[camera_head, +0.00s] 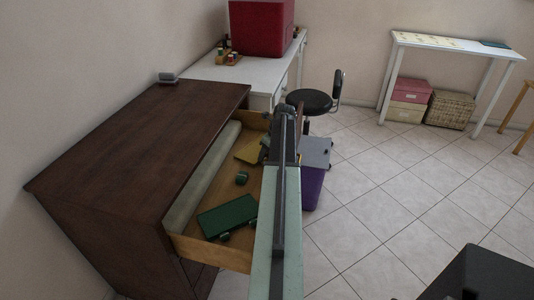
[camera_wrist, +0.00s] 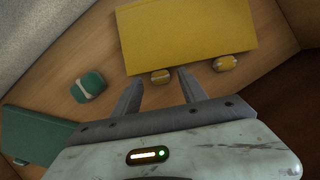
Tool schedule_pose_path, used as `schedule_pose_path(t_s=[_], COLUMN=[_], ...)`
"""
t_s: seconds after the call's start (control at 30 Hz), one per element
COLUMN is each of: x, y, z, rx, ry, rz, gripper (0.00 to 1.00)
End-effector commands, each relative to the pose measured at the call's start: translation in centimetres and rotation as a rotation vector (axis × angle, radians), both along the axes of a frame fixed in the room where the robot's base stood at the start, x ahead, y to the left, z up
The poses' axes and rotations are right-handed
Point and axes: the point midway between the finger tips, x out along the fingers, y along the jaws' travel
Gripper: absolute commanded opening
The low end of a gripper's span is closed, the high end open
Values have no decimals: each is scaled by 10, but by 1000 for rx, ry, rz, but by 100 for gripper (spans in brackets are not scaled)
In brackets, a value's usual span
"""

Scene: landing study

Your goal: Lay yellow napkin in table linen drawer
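The drawer (camera_head: 212,249) of the dark wooden chest is pulled open. A flat yellow rectangle that looks like the folded yellow napkin (camera_wrist: 190,32) lies on the drawer floor; it also shows in the head view (camera_head: 249,151). Two small yellow banded pieces (camera_wrist: 226,63) lie by its near edge, one of them (camera_wrist: 161,77) between my fingertips as seen from the wrist. My gripper (camera_wrist: 159,76) is open, fingers pointing at the napkin's near edge. I cannot tell whether they touch anything. In the head view my arm hides the gripper.
A flat green piece (camera_head: 227,216) and small green pieces (camera_wrist: 88,86) lie in the drawer. A pale grey roll (camera_head: 203,178) runs along its chest side. The dark chest top (camera_head: 150,135) is mostly clear. A purple box (camera_head: 312,187) and stool (camera_head: 309,101) stand beyond my arm.

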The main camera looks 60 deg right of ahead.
Motion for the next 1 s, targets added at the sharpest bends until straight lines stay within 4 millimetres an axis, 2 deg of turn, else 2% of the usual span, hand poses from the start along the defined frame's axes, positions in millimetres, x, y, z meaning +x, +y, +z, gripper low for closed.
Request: schedule_pose_path(t_s=[0.23,0.37,0.57,0.8,0.9,1.0], x=[0,-1,-11,-30,-37,-41], y=[0,0,1,2,3,3], z=[2,13,49,103,120,127], rx=[0,0,0,0,0,0], ry=[0,0,0,0,0,0], rz=[-1,-1,-2,-3,-2,-2], gripper=[50,50,50,50,50,50])
